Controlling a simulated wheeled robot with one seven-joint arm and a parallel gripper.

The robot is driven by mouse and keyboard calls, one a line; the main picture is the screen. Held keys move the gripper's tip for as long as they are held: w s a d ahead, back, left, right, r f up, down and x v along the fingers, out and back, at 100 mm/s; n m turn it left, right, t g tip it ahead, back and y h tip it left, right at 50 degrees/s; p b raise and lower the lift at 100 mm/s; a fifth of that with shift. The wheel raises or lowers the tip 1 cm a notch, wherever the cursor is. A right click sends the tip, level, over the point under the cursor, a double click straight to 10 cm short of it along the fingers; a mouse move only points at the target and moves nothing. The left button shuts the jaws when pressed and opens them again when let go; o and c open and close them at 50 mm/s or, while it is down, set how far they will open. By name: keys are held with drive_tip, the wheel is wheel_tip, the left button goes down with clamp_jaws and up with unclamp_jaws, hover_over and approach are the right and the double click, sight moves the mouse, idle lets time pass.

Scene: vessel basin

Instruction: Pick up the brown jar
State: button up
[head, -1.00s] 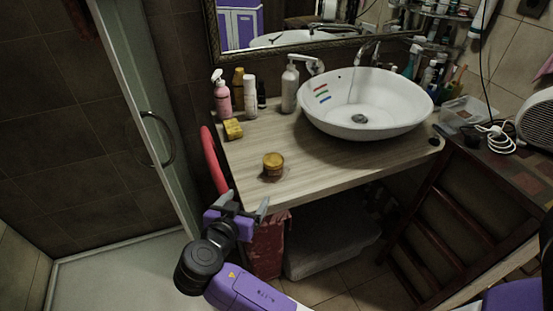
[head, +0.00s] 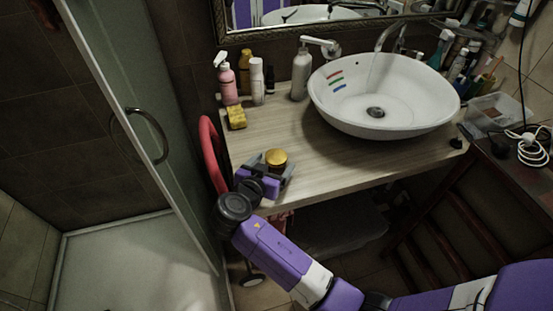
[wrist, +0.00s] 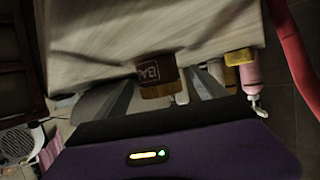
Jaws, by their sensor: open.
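The brown jar (head: 276,157) stands on the wooden counter near its front left edge, its golden lid facing up in the head view. In the wrist view the jar (wrist: 157,75) shows a dark brown body with pale lettering and a golden lid. My gripper (head: 271,168) is open at the jar, over the counter's edge. In the wrist view the jar shows between the two grey fingers. Contact cannot be told. The lower part of the jar is hidden by my gripper in the head view.
A yellow sponge (head: 236,117), a pink pump bottle (head: 227,84) and other bottles stand behind on the left. A white basin (head: 340,100) fills the counter's right side. A red curved object (head: 210,150) stands at the left edge. The counter between jar and basin is clear.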

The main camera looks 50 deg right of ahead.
drive_tip(key=shift+x, duration=1.4)
drive_tip(key=shift+s, duration=0.1)
drive_tip(key=c, duration=1.6)
drive_tip(key=shift+r, duration=0.2)
